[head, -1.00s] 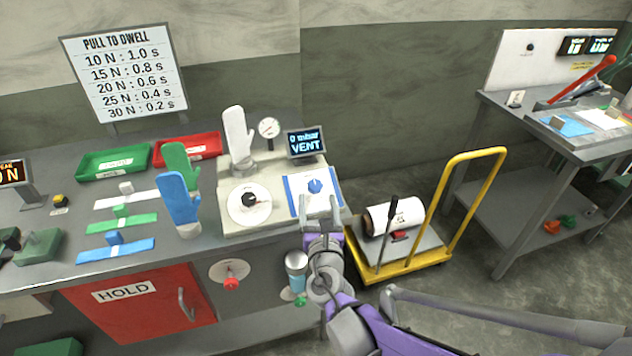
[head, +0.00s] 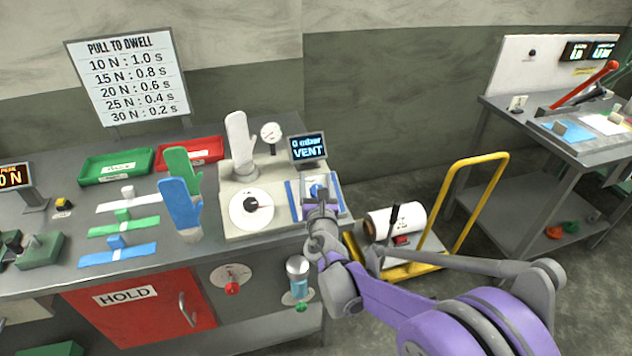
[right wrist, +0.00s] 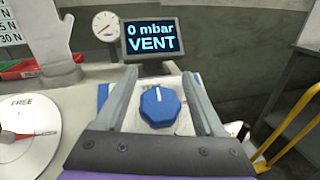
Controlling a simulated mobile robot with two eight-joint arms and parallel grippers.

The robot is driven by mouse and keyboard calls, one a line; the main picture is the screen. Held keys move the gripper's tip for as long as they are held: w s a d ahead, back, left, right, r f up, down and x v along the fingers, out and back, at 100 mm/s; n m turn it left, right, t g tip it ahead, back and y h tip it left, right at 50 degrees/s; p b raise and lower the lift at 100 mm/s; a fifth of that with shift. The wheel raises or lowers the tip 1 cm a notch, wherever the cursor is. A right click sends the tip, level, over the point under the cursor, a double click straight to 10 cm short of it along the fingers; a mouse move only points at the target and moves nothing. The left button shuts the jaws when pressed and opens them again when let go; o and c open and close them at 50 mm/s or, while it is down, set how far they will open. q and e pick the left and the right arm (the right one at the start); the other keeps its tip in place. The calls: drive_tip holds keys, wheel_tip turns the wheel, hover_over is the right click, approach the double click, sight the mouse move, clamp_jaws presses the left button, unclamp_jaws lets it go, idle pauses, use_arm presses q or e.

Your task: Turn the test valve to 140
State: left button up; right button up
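The test valve is a blue faceted knob (right wrist: 159,106) with a white pointer line, on a blue-bordered white plate; it also shows in the head view (head: 318,191), partly covered by my gripper. My right gripper (right wrist: 160,90) is open, one finger on each side of the knob, with gaps showing on both sides. In the head view my right gripper (head: 318,196) hangs over the plate. The display (right wrist: 152,40) reads "0 mbar VENT"; it also shows in the head view (head: 308,149). A round gauge (right wrist: 105,26) stands left of it. My left gripper is not in view.
A white dial with a black knob (head: 251,207) sits left of the valve, its "FREE" mark showing in the wrist view. A white glove form (head: 240,146) stands behind it. A yellow trolley (head: 478,200) with a roll stands right of the bench.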

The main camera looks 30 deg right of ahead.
clamp_jaws()
